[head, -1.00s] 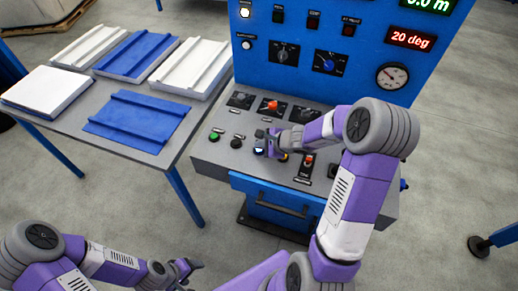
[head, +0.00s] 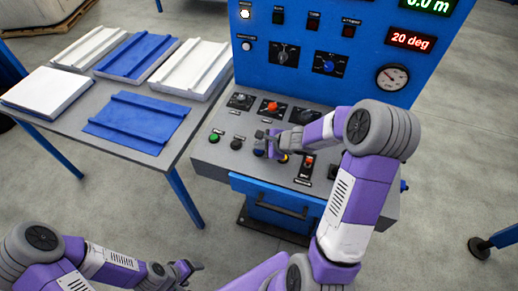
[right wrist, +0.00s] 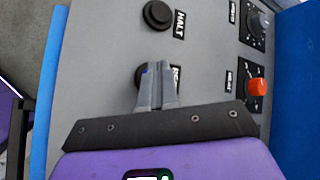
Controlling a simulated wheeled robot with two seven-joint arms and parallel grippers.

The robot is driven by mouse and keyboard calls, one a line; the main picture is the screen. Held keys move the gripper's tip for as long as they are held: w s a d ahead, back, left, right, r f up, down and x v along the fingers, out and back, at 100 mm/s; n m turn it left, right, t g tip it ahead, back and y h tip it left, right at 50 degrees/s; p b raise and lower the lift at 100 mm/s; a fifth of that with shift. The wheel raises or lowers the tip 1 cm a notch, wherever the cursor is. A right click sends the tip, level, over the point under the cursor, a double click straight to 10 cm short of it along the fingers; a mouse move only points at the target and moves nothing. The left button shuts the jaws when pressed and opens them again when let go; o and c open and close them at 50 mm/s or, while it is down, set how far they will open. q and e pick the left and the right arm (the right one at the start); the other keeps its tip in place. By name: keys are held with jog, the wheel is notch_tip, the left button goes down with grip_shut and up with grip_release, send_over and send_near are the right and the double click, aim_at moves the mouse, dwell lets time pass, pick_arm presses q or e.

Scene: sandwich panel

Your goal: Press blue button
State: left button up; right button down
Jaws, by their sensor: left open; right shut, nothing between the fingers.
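The blue button (head: 258,152) is on the sloped grey desk of the control panel, to the right of a black button. In the right wrist view the shut fingers (right wrist: 155,68) cover most of the button, leaving a small blue spot and dark rim. I cannot tell whether they touch it. My left gripper (head: 190,268) is open and empty at the lower left, away from the panel.
A green button (head: 214,138) and a black button (head: 236,144) sit left of the blue one. A yellow button (head: 283,158) and a red-topped switch (head: 308,160) are to its right. A table (head: 60,118) with white and blue panels stands at left.

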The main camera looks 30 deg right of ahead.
aim_at(261, 152)
jog(key=shift+r, duration=0.55)
notch_tip(261, 152, up, 5)
jog(key=p, duration=0.4)
jog(key=shift+r+p, duration=0.1)
jog(key=shift+p, duration=0.3)
dwell(0.4)
